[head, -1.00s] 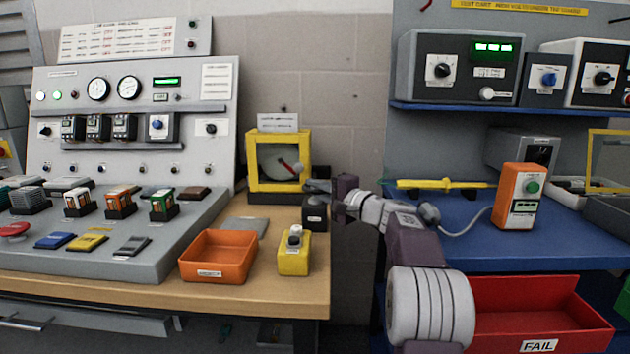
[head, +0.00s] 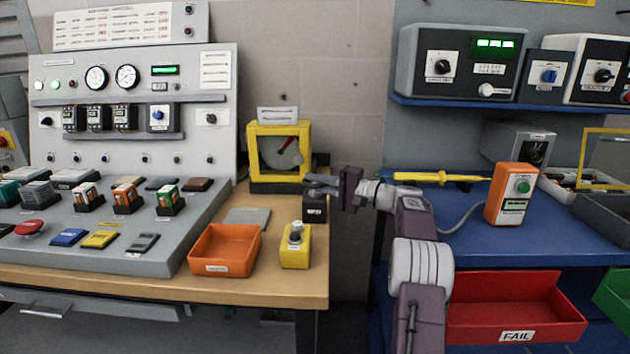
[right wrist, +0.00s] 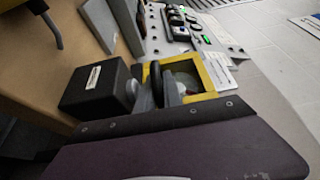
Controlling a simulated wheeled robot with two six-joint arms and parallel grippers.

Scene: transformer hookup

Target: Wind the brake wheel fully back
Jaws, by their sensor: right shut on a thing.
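A small black box (head: 315,208) with a white label stands at the right edge of the wooden bench. In the right wrist view the black box (right wrist: 100,88) has a grey hub and a dark wheel (right wrist: 156,84), seen nearly edge-on. My right gripper (head: 322,184) is at the top of the box, shut on the wheel; in the right wrist view its fingers (right wrist: 160,97) lie on both sides of the rim. Behind it stands a yellow-framed gauge (head: 279,180) with a grey disc and a red pointer (head: 286,146) slanting up to the right. My left gripper is not in view.
An orange tray (head: 224,272) and a yellow block with a knob (head: 295,258) stand in front on the bench. A control console (head: 120,235) fills the left. A blue bench (head: 575,235) with an orange tester (head: 511,195) is right, beyond a gap.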

